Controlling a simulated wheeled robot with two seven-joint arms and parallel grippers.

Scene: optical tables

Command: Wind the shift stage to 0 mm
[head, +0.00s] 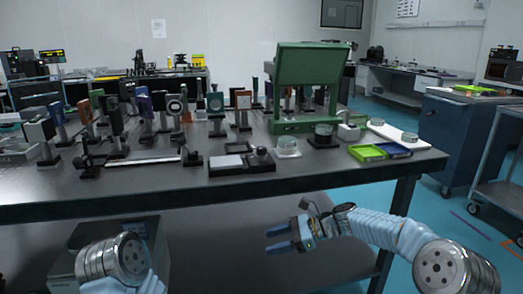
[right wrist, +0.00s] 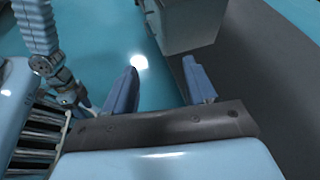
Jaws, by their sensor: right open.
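A low dark device with a pale top plate and a black knob block, possibly the shift stage (head: 240,163), sits at the front edge of the optical table (head: 330,178). Its scale or reading is too small to make out. My right gripper (head: 268,239) is open and empty, in front of the table and below its top, apart from the device. Its two blue fingers also show in the right wrist view (right wrist: 160,68), with nothing between them. My left gripper is out of view; only part of my left arm shows at the lower left.
Many optic mounts (head: 115,118) crowd the table's left half. A green frame (head: 308,70) stands at the back right. Green and blue trays (head: 368,153) lie near the right front edge. A grey box (head: 90,262) is below the table; blue floor lies open to the right.

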